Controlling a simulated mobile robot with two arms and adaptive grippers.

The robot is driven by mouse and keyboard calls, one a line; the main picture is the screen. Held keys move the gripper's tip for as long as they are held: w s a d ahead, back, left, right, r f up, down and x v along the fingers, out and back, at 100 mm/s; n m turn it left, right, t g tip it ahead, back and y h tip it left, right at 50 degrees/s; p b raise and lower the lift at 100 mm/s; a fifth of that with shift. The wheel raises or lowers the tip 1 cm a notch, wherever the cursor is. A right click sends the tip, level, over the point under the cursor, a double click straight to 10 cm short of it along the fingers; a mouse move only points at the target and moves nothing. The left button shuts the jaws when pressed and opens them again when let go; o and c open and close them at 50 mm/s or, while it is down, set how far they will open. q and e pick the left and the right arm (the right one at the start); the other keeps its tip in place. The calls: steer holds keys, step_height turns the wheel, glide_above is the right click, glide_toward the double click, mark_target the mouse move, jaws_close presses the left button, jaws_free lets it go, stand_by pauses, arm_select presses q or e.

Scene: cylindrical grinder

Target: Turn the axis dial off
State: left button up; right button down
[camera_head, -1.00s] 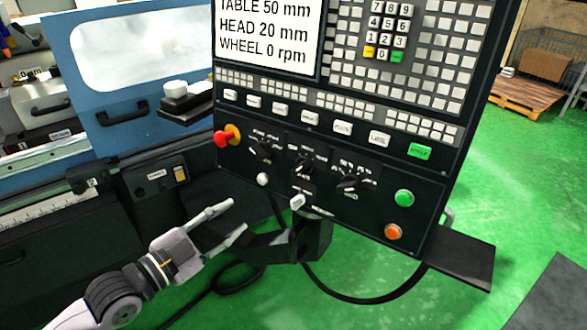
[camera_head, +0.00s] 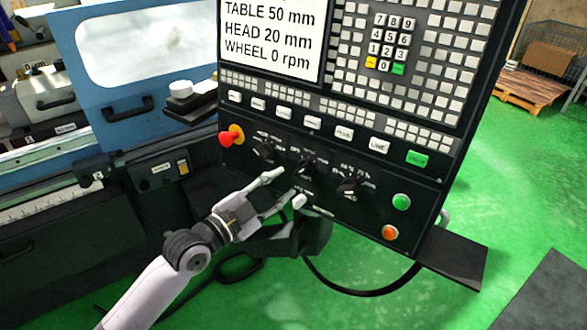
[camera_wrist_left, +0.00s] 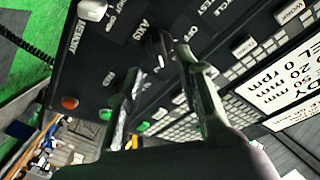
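The black control panel (camera_head: 230,175) carries a row of three black rotary dials. The middle dial (camera_head: 307,166) is closest to my left gripper (camera_head: 282,184). In the left wrist view a black dial (camera_wrist_left: 160,42) beside the lettering AXIS lies just beyond and between my fingertips (camera_wrist_left: 160,62); the lettering OFF is near it. The dial's exact pointer setting is too small to read. My left gripper is open and empty, with a gap between its fingers, just below and left of the middle dial. My right gripper is not in view.
A left dial (camera_head: 266,149) and right dial (camera_head: 350,186) flank the middle one. A red emergency knob (camera_head: 228,138), green button (camera_head: 401,202) and orange button (camera_head: 390,232) are on the panel. A white knob (camera_head: 299,201) sits close to my lower finger.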

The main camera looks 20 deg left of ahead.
mark_target(299, 173)
arm_select(q)
steer(key=p+x, duration=0.1)
steer(key=x, duration=0.4)
steer(key=shift+w, duration=0.1)
steer(key=shift+c, duration=0.5)
jaws_close()
